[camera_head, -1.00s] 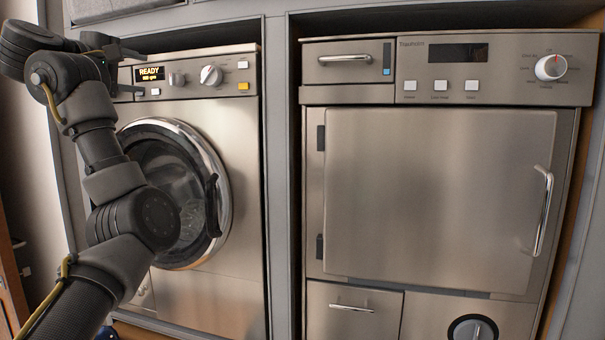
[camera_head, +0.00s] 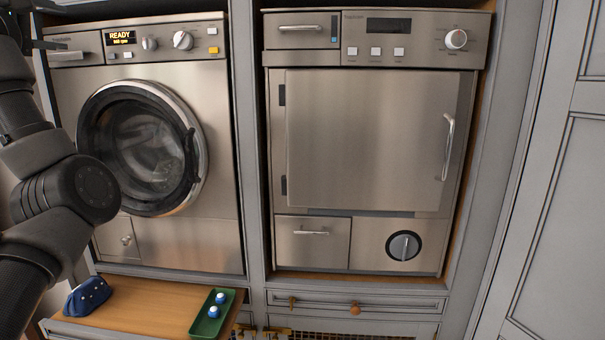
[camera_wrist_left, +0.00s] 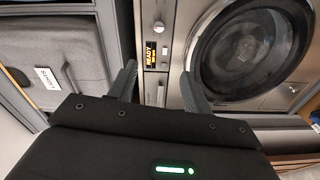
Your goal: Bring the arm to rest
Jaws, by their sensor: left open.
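My left arm reaches up along the left edge of the head view, with its elbow in front of the left side of the washing machine (camera_head: 175,228). My left gripper (camera_head: 52,44) is only partly seen at the upper left, near the washer's control panel. In the left wrist view the gripper (camera_wrist_left: 159,86) has its two fingers apart with nothing between them. Beyond them show the washer's READY display (camera_wrist_left: 150,55) and its round door (camera_wrist_left: 250,50). The washer door is closed. My right gripper is in neither view.
A closed dryer (camera_head: 370,140) stands to the right. Below the washer, a wooden pull-out board (camera_head: 150,305) holds a blue cloth item (camera_head: 88,297) and a green tray (camera_head: 222,325) with small blue-and-white pieces. A grey storage box (camera_wrist_left: 50,50) stands left in the wrist view.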

